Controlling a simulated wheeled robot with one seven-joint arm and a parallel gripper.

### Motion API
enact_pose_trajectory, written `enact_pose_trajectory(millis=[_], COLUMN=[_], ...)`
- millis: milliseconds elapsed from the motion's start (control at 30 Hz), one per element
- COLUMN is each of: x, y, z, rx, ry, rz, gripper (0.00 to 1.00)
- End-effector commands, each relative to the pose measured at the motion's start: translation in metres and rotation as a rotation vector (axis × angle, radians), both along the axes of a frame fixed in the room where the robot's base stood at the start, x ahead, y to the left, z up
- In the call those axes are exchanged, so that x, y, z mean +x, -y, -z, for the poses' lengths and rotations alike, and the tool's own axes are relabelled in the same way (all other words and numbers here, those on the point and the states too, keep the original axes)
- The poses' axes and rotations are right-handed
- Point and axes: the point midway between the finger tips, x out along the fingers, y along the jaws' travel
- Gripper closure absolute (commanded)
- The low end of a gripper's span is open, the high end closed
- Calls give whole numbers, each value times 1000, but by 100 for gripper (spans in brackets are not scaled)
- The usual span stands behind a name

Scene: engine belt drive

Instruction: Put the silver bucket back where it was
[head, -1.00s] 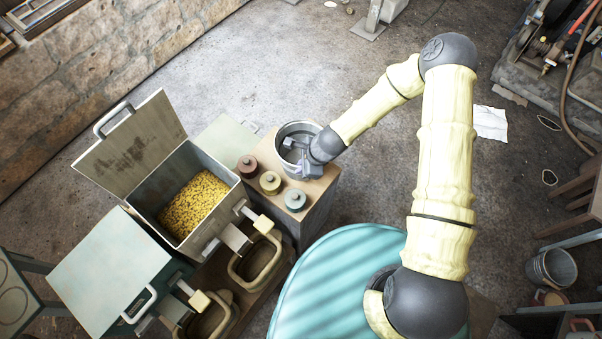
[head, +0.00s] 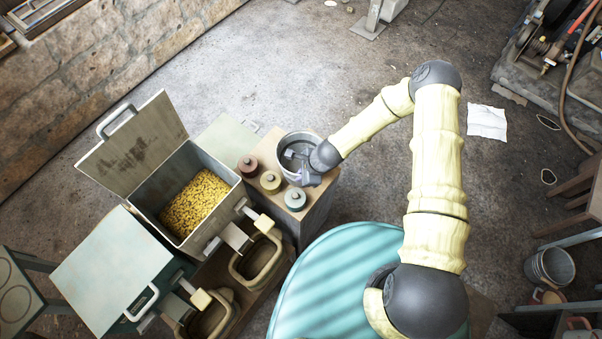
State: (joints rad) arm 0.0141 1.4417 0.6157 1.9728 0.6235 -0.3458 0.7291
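The silver bucket (head: 284,141) is a round grey metal pail at the back end of a narrow wooden-topped stand (head: 322,184), behind three small lidded pots. My gripper (head: 302,174) is at the bucket's near right rim, reaching in from the right, and appears closed on the rim. The hand hides part of the rim, and the fingertips are small and partly hidden. The bucket's base is hidden, so I cannot tell whether it rests on the stand.
Red (head: 248,166), yellow (head: 270,181) and green (head: 295,199) lidded pots stand close to the bucket. An open metal bin (head: 215,165) with yellow pieces is at the left. Another metal bucket (head: 550,267) is at the far right.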

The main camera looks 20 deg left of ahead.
Motion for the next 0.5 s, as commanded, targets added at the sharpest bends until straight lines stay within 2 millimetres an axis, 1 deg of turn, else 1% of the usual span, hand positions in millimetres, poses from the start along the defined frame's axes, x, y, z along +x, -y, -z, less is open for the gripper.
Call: enact_pose_trajectory(millis=[167, 300, 333, 400, 433, 500], x=[1, 1, 0, 0, 0, 0], y=[0, 0, 0, 0, 0, 0], z=[-1, 3, 2, 2, 2, 2], rx=[1, 0, 0, 0, 0, 0], ry=[3, 1, 1, 1, 1, 1], rz=[-1, -1, -1, 0, 0, 0], gripper=[100, 100, 89, 76, 73, 73])
